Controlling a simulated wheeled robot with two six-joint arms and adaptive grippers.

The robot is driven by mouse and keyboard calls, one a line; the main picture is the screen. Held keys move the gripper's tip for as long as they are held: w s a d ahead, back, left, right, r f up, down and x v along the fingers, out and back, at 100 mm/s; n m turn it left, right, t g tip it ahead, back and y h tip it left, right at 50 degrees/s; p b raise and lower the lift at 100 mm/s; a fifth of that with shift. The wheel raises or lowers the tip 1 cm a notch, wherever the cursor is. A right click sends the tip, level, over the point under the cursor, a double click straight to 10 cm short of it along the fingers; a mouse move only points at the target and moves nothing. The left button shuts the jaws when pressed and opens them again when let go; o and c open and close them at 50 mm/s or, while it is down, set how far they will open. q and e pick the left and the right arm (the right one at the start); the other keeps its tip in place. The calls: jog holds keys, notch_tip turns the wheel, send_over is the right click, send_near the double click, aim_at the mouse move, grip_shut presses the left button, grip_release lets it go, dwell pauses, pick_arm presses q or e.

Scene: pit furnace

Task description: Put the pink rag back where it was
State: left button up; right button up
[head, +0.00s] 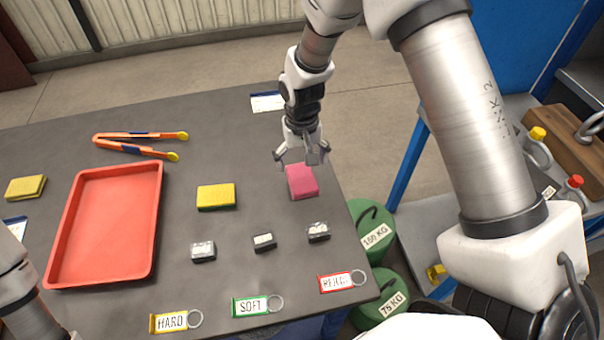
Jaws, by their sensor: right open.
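The pink rag (302,181) lies folded on the dark table near its right edge, above the row of small blocks. My right gripper (303,160) is just above the rag's far side, pointing down, with its fingers apart. I cannot tell whether the fingertips touch the rag. Part of my left arm shows at the lower left edge, but its gripper is out of view.
A red tray (108,222), orange tongs (140,145), a yellow sponge (216,196) and another yellow sponge (26,187) are on the table. Small blocks (264,242) and tags marked HARD (171,322), SOFT (250,306) and a red-framed one (336,283) lie in front. Green weights (372,232) stand beyond the right edge.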

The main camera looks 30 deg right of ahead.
aim_at(302, 178)
notch_tip(302, 178, up, 7)
jog(key=shift+f+b, duration=0.15)
jog(key=shift+b, duration=0.15)
